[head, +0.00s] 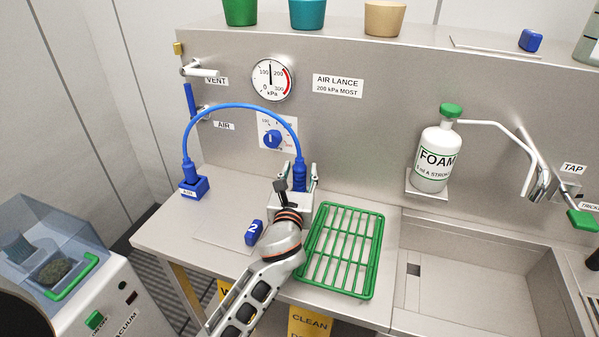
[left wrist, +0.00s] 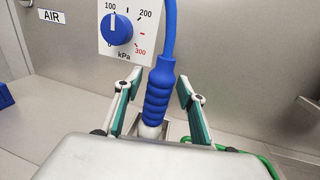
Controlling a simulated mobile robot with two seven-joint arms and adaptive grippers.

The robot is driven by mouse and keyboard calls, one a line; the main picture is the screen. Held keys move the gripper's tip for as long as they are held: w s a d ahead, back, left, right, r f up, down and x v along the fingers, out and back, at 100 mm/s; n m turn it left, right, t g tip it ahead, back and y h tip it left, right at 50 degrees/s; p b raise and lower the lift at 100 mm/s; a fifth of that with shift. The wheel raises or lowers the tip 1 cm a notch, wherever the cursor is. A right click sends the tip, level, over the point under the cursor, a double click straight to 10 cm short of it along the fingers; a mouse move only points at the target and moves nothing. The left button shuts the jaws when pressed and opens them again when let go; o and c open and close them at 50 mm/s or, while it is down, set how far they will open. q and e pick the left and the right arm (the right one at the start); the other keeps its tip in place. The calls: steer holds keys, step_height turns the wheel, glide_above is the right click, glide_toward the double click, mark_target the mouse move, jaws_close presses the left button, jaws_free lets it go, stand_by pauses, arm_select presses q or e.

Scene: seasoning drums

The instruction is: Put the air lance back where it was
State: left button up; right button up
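The air lance has a blue ribbed handle (head: 299,176), which also shows in the left wrist view (left wrist: 160,92). It stands nearly upright near the back wall, with its blue hose (head: 243,106) arching left to a blue block marked AIR (head: 193,187). Its pale lower end (left wrist: 151,131) goes down by a grey-rimmed piece (left wrist: 180,129); whether it is seated there is hidden. My left gripper (head: 298,180) is around the handle, its fingers (left wrist: 157,88) spread on both sides with gaps showing. My right gripper is out of view.
A green rack (head: 378,250) lies right of my left arm, and a blue block marked 2 (head: 253,232) lies left of it. A regulator knob (head: 272,139) and gauge (head: 272,80) are on the wall behind. A foam bottle (head: 434,158) and a sink (head: 470,285) are at right.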

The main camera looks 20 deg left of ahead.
arm_select(q)
steer(key=shift+r, duration=0.2)
steer(key=s+d, duration=0.2)
steer(key=s, duration=0.9)
steer(key=shift+s, duration=0.4)
steer(key=shift+s+f, duration=0.1)
